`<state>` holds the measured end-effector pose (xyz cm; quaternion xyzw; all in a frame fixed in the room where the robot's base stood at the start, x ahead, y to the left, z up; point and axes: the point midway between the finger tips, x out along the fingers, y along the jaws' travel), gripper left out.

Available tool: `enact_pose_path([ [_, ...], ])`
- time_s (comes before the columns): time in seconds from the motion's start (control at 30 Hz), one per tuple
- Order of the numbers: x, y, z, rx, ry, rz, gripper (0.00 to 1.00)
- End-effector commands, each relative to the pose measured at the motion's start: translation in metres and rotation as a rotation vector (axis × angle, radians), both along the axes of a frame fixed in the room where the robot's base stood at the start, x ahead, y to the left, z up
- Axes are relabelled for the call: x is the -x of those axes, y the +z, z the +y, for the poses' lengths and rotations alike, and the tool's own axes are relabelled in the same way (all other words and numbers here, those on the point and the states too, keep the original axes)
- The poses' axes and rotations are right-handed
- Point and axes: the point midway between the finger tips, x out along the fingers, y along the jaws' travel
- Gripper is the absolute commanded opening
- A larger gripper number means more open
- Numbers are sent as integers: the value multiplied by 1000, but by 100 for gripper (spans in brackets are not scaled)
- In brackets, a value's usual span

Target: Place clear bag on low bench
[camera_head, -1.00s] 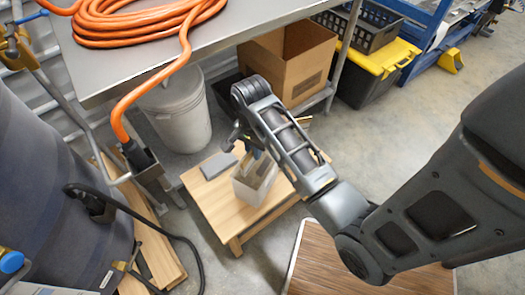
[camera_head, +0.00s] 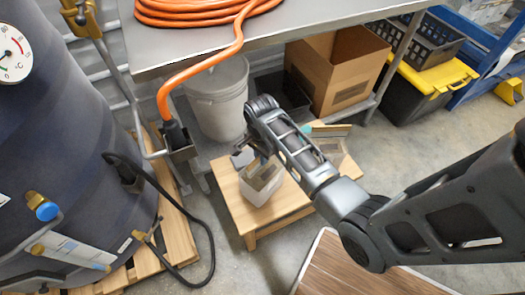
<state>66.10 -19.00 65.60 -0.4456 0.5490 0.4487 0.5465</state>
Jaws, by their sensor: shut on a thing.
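The low bench (camera_head: 285,216) is a small light wood stool-like bench below the metal table. My gripper (camera_head: 256,163) is over the bench's left half, pointing down and partly hidden by my own arm. It is shut on the clear bag (camera_head: 262,187), a pale, see-through, boxy thing that hangs upright below the fingers. The bag is over the bench top. I cannot tell whether its bottom touches the wood.
Behind the bag, a grey piece (camera_head: 242,157) and a tan-edged thing (camera_head: 330,131) show around my arm. A white bucket (camera_head: 218,100) and a cardboard box (camera_head: 345,78) stand behind the bench. The dark tank (camera_head: 70,140) with a black hose is at left.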

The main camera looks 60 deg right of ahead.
Motion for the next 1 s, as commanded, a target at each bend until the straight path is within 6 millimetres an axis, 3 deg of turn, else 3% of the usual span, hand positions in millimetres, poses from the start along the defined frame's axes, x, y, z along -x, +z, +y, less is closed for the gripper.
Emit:
enact_pose_path([
  [0.43, -1, -4, -1, 3, 0, -4, 0],
  [0.47, 0, -6, 0, 0, 0, -1, 16],
  [0.7, 0, -6, 0, 0, 0, -1, 39],
  [1.0, 0, -2, 0, 0, 0, -1, 40],
])
